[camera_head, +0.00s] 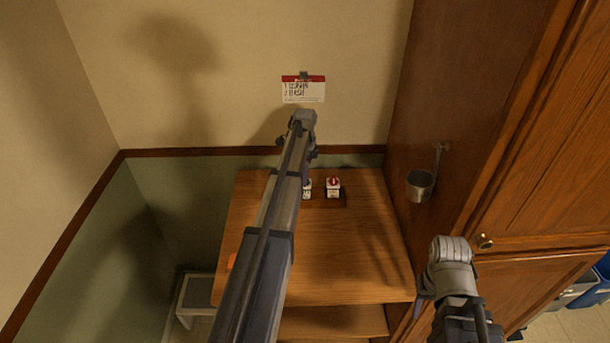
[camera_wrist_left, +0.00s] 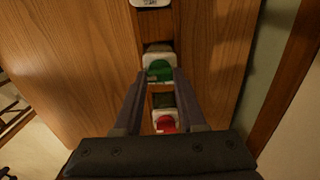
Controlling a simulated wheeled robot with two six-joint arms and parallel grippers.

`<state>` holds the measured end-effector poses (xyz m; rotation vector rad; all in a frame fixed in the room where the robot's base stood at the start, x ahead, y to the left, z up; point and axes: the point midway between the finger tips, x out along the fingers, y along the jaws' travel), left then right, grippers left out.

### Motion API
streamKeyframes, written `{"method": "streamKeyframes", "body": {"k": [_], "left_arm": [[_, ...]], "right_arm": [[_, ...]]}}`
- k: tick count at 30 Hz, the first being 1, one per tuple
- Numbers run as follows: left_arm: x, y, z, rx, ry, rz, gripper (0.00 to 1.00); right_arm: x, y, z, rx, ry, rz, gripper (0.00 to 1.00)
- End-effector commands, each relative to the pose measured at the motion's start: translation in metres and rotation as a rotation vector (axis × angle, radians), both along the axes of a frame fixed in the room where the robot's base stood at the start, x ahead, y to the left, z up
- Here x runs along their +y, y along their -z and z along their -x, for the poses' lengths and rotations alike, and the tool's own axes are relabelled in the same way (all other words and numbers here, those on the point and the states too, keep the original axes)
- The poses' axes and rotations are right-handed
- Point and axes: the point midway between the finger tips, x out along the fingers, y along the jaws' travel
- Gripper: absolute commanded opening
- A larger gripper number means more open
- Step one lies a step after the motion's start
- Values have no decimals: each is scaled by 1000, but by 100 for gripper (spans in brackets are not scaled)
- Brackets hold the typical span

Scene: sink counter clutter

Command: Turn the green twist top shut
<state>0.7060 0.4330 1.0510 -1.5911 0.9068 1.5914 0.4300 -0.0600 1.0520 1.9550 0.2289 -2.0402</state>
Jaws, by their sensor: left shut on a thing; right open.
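The green twist top (camera_wrist_left: 160,71) sits on a small white-topped holder between the fingertips of my left gripper (camera_wrist_left: 158,79) in the left wrist view. The gripper is shut on it, a finger on either side. How far the top is turned I cannot tell. In the head view my left arm covers the green top and the left fingers. My right gripper (camera_head: 447,283) is at lower right, away from the tops; it is open, though its fingers are hard to make out.
A similar white holder with a red top (camera_head: 333,186) stands close beside; it also shows in the left wrist view (camera_wrist_left: 165,121). Another white piece (camera_wrist_left: 152,3) lies along the same row. A metal cup (camera_head: 420,184) hangs on the right cabinet. The wooden counter's front (camera_head: 345,265) is clear.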

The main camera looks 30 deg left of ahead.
Motion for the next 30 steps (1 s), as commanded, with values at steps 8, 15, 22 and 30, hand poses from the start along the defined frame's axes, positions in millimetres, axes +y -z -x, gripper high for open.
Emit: {"method": "streamKeyframes", "body": {"k": [8,15,22,30], "left_arm": [[0,0,0,0,0,0,57],[0,0,0,0,0,0,71],[0,-2,0,0,0,0,71],[0,-24,0,0,0,0,71]], "right_arm": [[0,0,0,0,0,0,50],[0,0,0,0,0,0,50],[0,-2,0,0,0,0,50],[0,-24,0,0,4,-1,50]]}}
